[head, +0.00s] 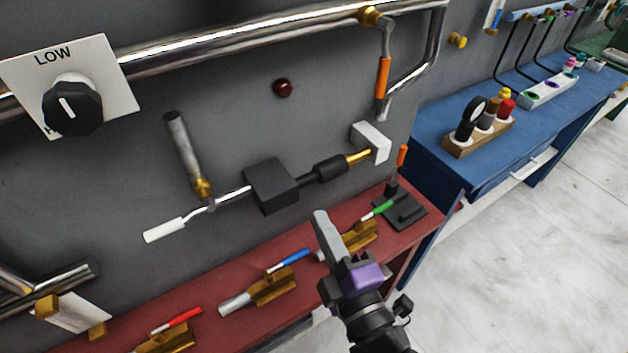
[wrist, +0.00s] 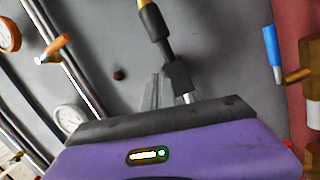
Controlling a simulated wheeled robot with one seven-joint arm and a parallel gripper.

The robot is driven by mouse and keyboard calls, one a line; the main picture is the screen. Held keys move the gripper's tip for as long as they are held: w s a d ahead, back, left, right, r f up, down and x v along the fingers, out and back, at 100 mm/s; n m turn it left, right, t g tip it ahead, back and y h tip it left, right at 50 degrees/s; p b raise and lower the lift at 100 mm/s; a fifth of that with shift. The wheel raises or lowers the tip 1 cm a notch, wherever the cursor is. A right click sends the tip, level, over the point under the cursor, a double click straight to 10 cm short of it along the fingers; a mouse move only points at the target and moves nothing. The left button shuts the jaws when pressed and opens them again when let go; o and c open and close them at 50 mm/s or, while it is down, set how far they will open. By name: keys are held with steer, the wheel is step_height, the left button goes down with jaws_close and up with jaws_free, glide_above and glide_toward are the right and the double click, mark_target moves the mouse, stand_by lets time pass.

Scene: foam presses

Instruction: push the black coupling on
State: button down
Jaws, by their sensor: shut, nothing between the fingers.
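The black coupling (head: 330,170) is a stepped dark cylinder on a horizontal line along the grey wall. A brass stub (head: 357,159) shows between it and a white block (head: 371,142) on its right. On its left a thin dark neck leads to a black box (head: 271,186). In the wrist view the coupling (wrist: 152,20) is at the top, with the box (wrist: 178,77) below it. My gripper (head: 321,214) is shut and empty, below the coupling in the head view and apart from it. Its purple body fills the bottom of the wrist view.
A lever valve (head: 185,155) and white pipe end (head: 164,231) lie left of the box. A chrome pipe (head: 240,42) and orange-handled lever (head: 383,78) are above. A blue bench (head: 437,150) stands right.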

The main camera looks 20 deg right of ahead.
mark_target(333, 168)
steer(key=shift+d+f+n+g+h, duration=0.3)
steer(key=shift+d+f+n+h, duration=0.3)
steer(key=shift+d+f+n, duration=0.35)
steer(key=shift+a, duration=0.1)
steer(key=w+p, duration=0.3)
steer(key=w, duration=0.7)
